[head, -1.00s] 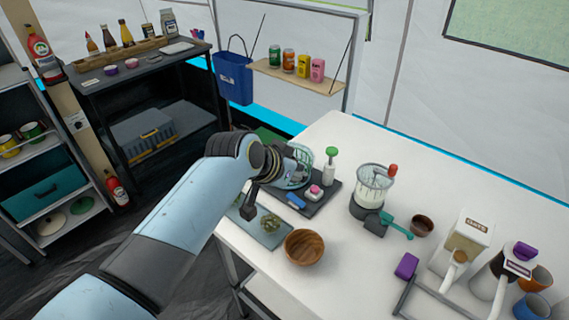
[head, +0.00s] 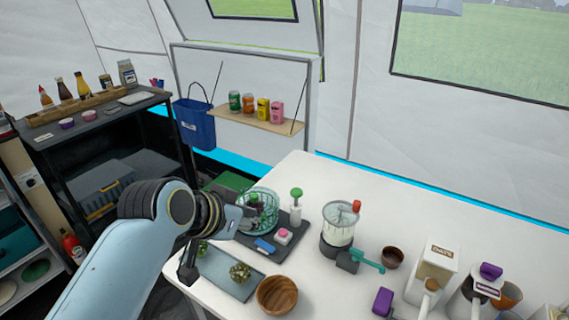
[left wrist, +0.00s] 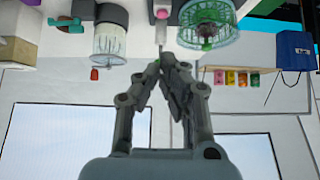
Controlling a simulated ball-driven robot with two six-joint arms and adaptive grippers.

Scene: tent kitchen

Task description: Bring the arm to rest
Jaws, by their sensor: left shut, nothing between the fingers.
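My left arm comes in from the lower left of the head view. Its gripper (head: 234,217) is partly hidden behind the black wrist rings and shows just left of the green wire basket (head: 262,218). In the left wrist view the two fingers of the gripper (left wrist: 172,62) come together at their tips with nothing between them. In that view the picture is upside down, with the basket (left wrist: 207,22) beyond the fingers. I cannot tell how high the gripper is over the table. My right gripper is not in view.
The white table (head: 325,290) bears a dark tray, a wooden bowl (head: 277,295), a blender-like jar (head: 339,225) and dispensers at the right. A wall shelf (head: 258,122) with cans and a blue bin (head: 194,123) stand behind. The table's back middle is clear.

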